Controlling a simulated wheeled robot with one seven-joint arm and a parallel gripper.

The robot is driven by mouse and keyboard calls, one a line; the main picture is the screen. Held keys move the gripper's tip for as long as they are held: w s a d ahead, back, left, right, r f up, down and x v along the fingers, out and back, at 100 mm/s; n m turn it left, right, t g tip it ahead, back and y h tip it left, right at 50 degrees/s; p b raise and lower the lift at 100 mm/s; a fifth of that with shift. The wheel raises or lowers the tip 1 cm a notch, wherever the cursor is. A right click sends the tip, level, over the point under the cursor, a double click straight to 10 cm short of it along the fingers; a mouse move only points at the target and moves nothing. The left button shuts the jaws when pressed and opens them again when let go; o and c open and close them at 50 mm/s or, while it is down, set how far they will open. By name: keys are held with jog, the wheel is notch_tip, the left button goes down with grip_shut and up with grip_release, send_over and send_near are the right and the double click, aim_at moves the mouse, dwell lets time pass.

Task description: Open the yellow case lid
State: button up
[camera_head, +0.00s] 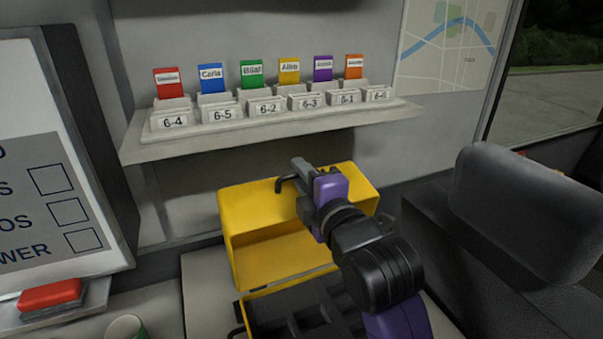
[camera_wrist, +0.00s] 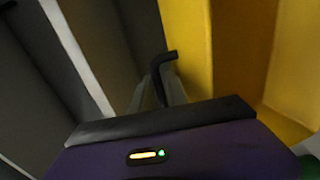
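The yellow case stands open on the counter below the shelf. Its yellow lid (camera_head: 255,215) is raised, with its hollow inner side facing the head camera. The case base (camera_head: 300,312) lies in front, with dark compartments inside, partly hidden by my arm. A black bent handle (camera_head: 284,182) sits at the lid's top edge; it also shows in the wrist view (camera_wrist: 164,63). My gripper (camera_head: 299,178) is at that edge. In the wrist view its grey fingers (camera_wrist: 157,92) are close on both sides of the handle and look shut on it.
A shelf (camera_head: 200,146) with several numbered holders and coloured name cards runs above the lid. A whiteboard (camera_head: 60,180) with a red eraser (camera_head: 50,294) stands at left. A green-rimmed cup (camera_head: 126,327) is at lower left. A dark seat (camera_head: 525,205) is at right.

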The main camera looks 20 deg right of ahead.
grip_shut()
jog(key=shift+f, duration=0.1)
dwell(1.2)
